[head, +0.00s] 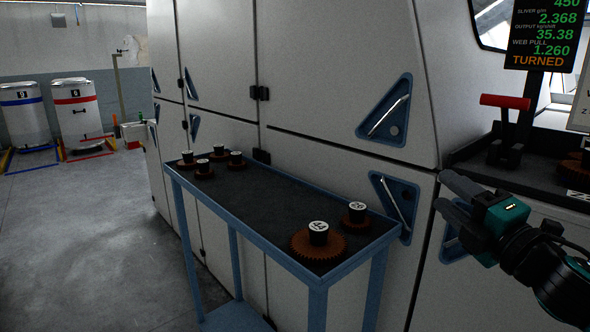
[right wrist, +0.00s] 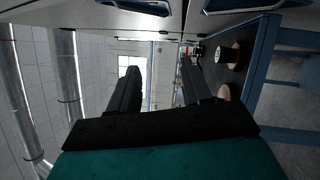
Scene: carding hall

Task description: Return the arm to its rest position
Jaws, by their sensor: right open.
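My right arm comes in from the right edge of the head view. Its gripper (head: 447,195) is open and empty, held in the air in front of the white machine panels, to the right of the blue table. In the right wrist view the two dark fingers of the right gripper (right wrist: 160,88) stand apart with nothing between them. My left arm and gripper are not in view.
The blue table (head: 260,198) carries several brown gears with numbered black hubs, the nearest gear (head: 318,245) marked 44. A red-handled lever (head: 505,125) and a display (head: 543,38) reading TURNED stand right. The floor (head: 75,235) at left is clear.

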